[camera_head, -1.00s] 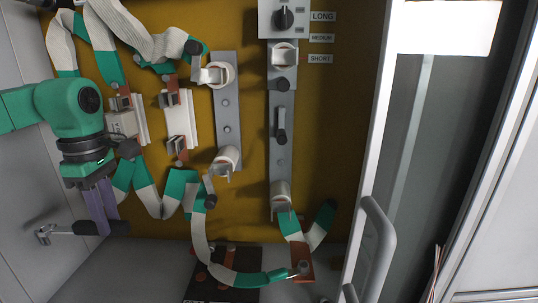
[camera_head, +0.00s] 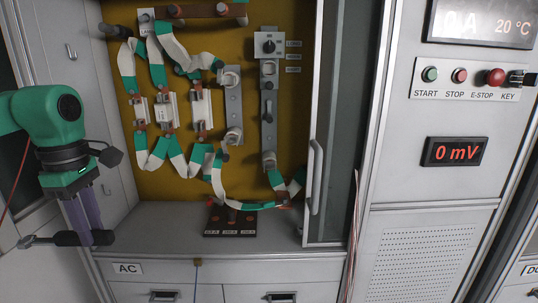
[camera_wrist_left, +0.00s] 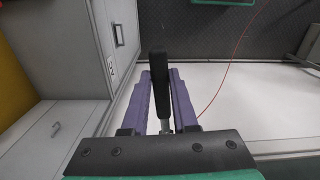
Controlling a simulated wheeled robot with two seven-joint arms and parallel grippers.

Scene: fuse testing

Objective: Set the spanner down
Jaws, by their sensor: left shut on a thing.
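The spanner (camera_head: 60,239) has a black handle and a metal jaw end that points left in the head view. My left gripper (camera_head: 84,230) has purple fingers pointing down and is shut on the spanner's handle. It holds the spanner in the air, roughly level, left of the cabinet's counter. In the left wrist view the black handle (camera_wrist_left: 158,82) stands between the purple fingers, seen along its length. My right gripper is in neither view.
The grey counter (camera_head: 165,228) below the yellow fuse panel (camera_head: 295,110) has bare room left of the black block (camera_head: 230,228). Drawers (camera_head: 280,293) lie under it. An open door with a handle (camera_head: 315,175) stands to its right. Hooks (camera_head: 71,52) are on the left wall.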

